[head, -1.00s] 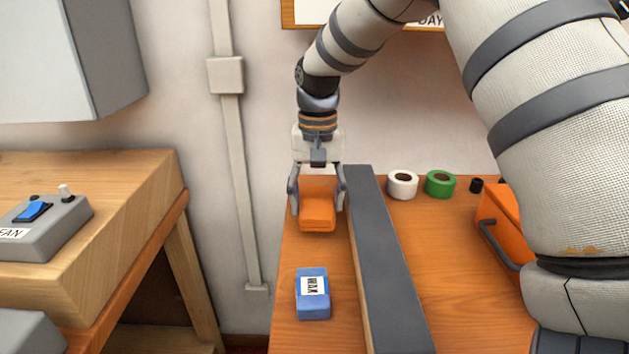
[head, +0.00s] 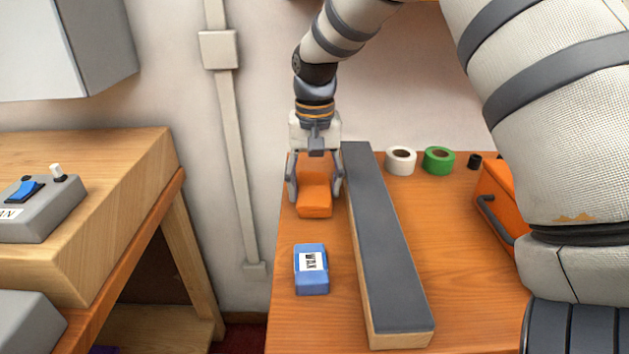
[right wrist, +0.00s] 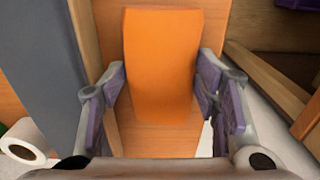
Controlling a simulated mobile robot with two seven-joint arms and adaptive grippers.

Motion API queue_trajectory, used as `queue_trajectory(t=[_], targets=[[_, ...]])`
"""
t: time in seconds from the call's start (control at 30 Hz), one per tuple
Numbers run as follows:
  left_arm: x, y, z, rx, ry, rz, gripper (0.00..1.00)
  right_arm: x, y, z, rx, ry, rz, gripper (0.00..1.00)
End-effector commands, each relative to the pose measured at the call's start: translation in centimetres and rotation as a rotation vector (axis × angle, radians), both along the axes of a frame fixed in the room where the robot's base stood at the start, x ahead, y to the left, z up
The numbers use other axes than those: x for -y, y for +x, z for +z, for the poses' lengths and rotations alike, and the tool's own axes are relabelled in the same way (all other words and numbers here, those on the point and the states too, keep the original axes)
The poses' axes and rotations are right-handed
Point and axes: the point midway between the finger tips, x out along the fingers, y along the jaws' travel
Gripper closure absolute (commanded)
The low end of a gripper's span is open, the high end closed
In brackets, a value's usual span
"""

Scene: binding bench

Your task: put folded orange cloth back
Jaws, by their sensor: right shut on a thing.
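The folded orange cloth (head: 315,190) is at the far left part of the orange-brown bench, between the fingers of my right gripper (head: 315,188). The gripper points down and is shut on it, one finger on each side. In the right wrist view the cloth (right wrist: 162,65) fills the space between the purple-grey finger pads (right wrist: 160,98). I cannot tell for sure whether the cloth touches the bench top. My left gripper is not in view.
A long grey-topped block (head: 385,240) lies just right of the cloth. A blue wax block (head: 311,270) sits in front of it. White tape (head: 400,160), green tape (head: 438,160) and an orange toolbox (head: 498,200) stand right. The bench's left edge is close.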

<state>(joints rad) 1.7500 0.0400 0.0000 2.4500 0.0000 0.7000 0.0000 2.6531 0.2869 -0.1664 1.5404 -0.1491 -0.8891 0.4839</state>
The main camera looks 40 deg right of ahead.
Motion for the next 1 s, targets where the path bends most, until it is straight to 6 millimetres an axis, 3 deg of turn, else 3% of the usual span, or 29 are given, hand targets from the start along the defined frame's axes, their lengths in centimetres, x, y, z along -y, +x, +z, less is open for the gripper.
queue_trajectory(t=[0.27, 0.3, 0.4, 0.7, 1.0], targets=[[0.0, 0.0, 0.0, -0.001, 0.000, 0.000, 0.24, 0.0, 0.0, -0.6, 0.000, 0.000, 0.000, 0.66], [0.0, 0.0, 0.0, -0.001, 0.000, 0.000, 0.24, 0.0, 0.0, -0.6, 0.001, -0.001, 0.000, 0.40], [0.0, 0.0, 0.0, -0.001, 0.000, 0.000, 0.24, 0.0, 0.0, -0.6, 0.001, -0.001, 0.000, 0.21], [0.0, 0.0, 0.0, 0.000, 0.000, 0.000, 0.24, 0.1, 0.0, -0.1, 0.001, -0.002, 0.000, 0.21], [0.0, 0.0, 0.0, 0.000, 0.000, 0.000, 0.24, -0.1, 0.1, 5.7, 0.003, -0.001, 0.001, 0.21]])
